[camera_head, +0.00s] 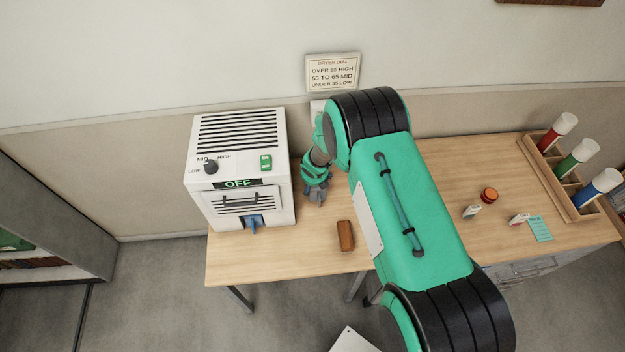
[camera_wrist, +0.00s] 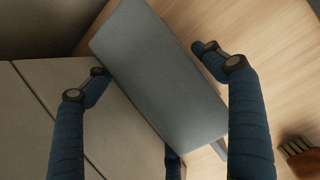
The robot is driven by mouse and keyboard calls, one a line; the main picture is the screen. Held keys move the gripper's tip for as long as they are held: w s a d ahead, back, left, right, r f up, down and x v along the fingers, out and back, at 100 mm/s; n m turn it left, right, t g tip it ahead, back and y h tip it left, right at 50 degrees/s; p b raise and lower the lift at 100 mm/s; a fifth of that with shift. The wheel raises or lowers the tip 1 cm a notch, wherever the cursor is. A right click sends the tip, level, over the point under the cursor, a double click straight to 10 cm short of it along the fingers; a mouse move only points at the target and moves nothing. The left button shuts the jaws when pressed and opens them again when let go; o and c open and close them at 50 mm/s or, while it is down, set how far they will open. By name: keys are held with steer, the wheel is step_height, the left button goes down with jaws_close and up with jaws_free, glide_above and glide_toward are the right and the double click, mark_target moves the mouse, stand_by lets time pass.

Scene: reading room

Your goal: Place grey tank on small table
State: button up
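My gripper (camera_head: 316,192) is low over the wooden desk, just right of the white dryer. In the wrist view its dark blue fingers (camera_wrist: 149,60) are spread, with a flat grey box-like thing between them, which looks like the grey tank (camera_wrist: 160,80). It lies diagonally, and small gaps show between it and the two fingertips. Part of another finger shows at the bottom. I cannot identify the small table for sure; a pale flat corner (camera_head: 351,341) shows at the bottom edge.
A brown brush (camera_head: 345,236) lies right of the gripper. Bottles, a red-orange jar (camera_head: 489,195) and a rack (camera_head: 565,185) stand at the right. A shelf is at far left.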

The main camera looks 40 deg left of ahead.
steer(key=shift+r, duration=0.15)
steer(key=p+v, duration=0.2)
steer(key=v, duration=1)
steer(key=shift+w, duration=0.1)
stand_by(1.0)
